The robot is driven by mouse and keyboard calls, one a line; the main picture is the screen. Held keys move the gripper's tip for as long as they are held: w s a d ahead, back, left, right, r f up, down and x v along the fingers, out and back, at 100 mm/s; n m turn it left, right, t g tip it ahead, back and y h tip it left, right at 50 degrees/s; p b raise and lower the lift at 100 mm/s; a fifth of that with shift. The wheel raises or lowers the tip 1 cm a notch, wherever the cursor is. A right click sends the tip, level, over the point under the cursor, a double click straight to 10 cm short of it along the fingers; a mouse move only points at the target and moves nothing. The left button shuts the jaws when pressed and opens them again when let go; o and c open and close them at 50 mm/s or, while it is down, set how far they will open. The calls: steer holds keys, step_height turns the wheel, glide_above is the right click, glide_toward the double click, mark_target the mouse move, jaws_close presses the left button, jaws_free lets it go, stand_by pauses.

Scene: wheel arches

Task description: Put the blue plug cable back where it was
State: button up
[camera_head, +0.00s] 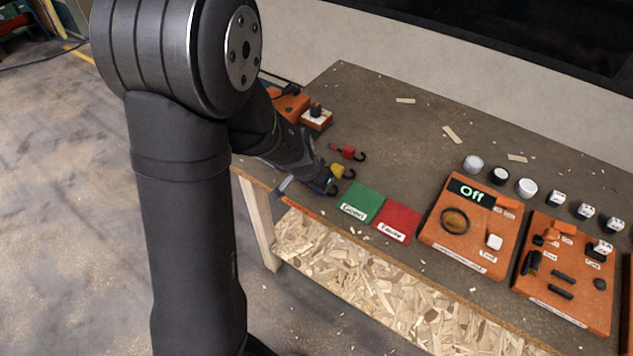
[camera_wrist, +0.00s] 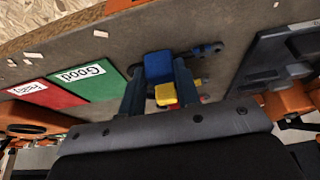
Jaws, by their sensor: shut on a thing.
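The blue plug cable (camera_wrist: 158,68) shows in the wrist view between the two fingers of my gripper (camera_wrist: 160,84), which is shut on its blue plug body. Its dark end (camera_wrist: 208,48) sticks out to the right of the fingers. In the head view my gripper (camera_head: 322,181) is low at the table's front edge, left of the green mat, and mostly hides the blue plug. A yellow plug cable (camera_head: 342,171) lies just beyond it, and it also shows close by in the wrist view (camera_wrist: 166,95). A red plug cable (camera_head: 347,152) lies farther back.
A green "Good" mat (camera_head: 362,204) and a red mat (camera_head: 398,221) lie right of my gripper. Orange panels, one reading "Off" (camera_head: 470,228), stand farther right. An orange box with a dark knob (camera_head: 317,118) stands behind. The table (camera_head: 400,140) behind the mats is mostly clear.

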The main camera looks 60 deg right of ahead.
steer(key=o, duration=1.1)
steer(key=v, duration=1.7)
steer(key=shift+r, duration=0.25)
steer(key=shift+f, duration=0.1)
steer(key=x, duration=1.7)
steer(key=shift+f, duration=0.15)
